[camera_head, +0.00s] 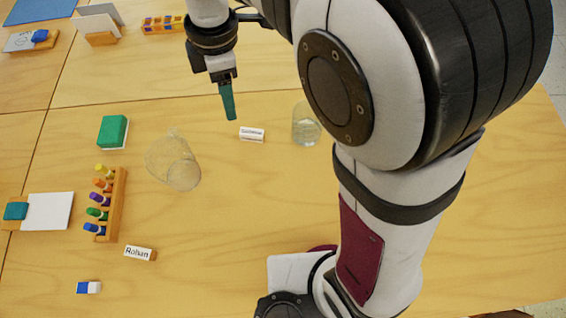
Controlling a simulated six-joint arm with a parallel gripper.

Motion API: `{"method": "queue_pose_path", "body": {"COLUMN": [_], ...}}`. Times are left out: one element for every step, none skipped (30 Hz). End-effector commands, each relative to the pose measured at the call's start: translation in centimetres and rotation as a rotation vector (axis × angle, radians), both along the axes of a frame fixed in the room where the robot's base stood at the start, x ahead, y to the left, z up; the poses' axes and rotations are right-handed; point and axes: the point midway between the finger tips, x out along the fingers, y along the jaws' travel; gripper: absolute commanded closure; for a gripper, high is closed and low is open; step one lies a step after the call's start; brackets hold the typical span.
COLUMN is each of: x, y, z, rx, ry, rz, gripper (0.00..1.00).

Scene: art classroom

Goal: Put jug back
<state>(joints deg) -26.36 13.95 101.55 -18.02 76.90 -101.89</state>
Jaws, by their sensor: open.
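A large clear vessel (172,162), which looks like the jug, is on the wooden table left of centre. I cannot tell whether it stands or lies, and no handle shows clearly. A smaller clear glass (305,127) stands right of centre, partly hidden behind my arm. My gripper (229,116) is open and empty, with teal fingers pointing down. It appears above the table between the two clear vessels, up and to the right of the large one and touching neither.
Name cards (252,134) and (139,253) stand on the table (230,230). The middle front is clear.

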Motion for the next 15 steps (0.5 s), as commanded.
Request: {"method": "queue_pose_path", "body": {"x": [-2.5,-4.3,-6.8,-8.7,-10.5,-12.7,-14.1,-15.4,-16.8,-17.6,-18.2,-18.8,-19.1,-19.2,-19.3], "y": [-3.9,-5.9,-8.2,-9.6,-10.8,-11.9,-12.5,-13.0,-13.4,-13.6,-13.8,-13.9,-13.9,-13.9,-13.9], "z": [1.5,1.9,2.2,2.2,2.0,1.6,1.3,0.9,0.4,0.0,-0.2,-0.5,-0.6,-0.7,-0.8], "rx": [0.008,0.01,0.011,0.012,0.011,0.01,0.008,0.006,0.004,0.001,-0.001,-0.005,-0.005,-0.006,-0.008], "ry": [0.018,0.037,0.062,0.083,0.103,0.129,0.148,0.167,0.187,0.2,0.211,0.222,0.227,0.23,0.233], "rz": [-0.364,-0.6,-0.901,-1.117,-1.317,-1.557,-1.716,-1.857,-2.011,-2.103,-2.176,-2.245,-2.279,-2.3,-2.312], "gripper": [0.43,0.43,0.43,0.43,0.43,0.43,0.43,0.43,0.43,0.43,0.43,0.43,0.43,0.43,0.43]}}
